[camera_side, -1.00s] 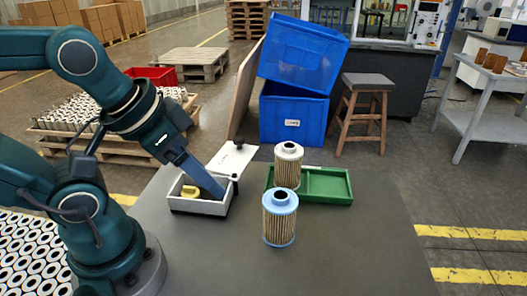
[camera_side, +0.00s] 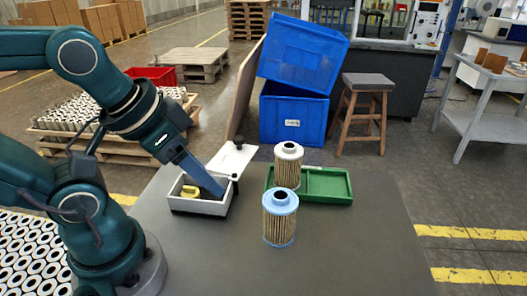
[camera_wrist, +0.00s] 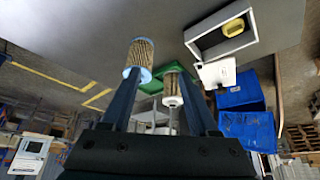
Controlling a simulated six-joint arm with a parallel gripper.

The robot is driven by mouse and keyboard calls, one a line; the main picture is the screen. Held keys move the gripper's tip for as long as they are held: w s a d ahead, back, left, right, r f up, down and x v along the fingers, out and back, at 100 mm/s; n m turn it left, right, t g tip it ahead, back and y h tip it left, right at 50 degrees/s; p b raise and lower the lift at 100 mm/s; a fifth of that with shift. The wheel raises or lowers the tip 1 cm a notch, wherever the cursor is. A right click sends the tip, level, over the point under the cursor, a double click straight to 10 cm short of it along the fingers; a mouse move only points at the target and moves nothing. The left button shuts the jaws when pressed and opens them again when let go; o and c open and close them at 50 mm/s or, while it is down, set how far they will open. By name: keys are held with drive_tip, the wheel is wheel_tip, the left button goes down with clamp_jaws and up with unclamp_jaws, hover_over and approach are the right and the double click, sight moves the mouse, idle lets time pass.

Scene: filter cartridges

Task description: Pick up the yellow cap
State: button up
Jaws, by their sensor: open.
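The yellow cap (camera_side: 190,191) lies inside a small white open box (camera_side: 196,209) on the grey table. It also shows in the wrist view (camera_wrist: 233,27), in the box at the upper right. My gripper (camera_side: 216,192) reaches down over the box in the side view, just right of the cap. In that view one finger covers part of the box's inside. In the wrist view my gripper's two fingers (camera_wrist: 158,78) stand apart with nothing held between them. The cap is off to the right of both fingers there. How far the fingertips are above the box floor is hard to tell.
A white lid with a black knob (camera_side: 232,160) stands behind the box. A blue-capped filter cartridge (camera_side: 279,222) stands right of the box. A white-capped cartridge (camera_side: 288,168) stands at the green tray (camera_side: 335,200). The front right of the table is clear.

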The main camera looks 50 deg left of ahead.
drive_tip(key=n+g, duration=0.6)
drive_tip(key=n, duration=2.1)
hover_over(189, 187)
wheel_tip(189, 187, down, 9)
drive_tip(key=shift+f, duration=2.6)
drive_tip(key=c, duration=0.7)
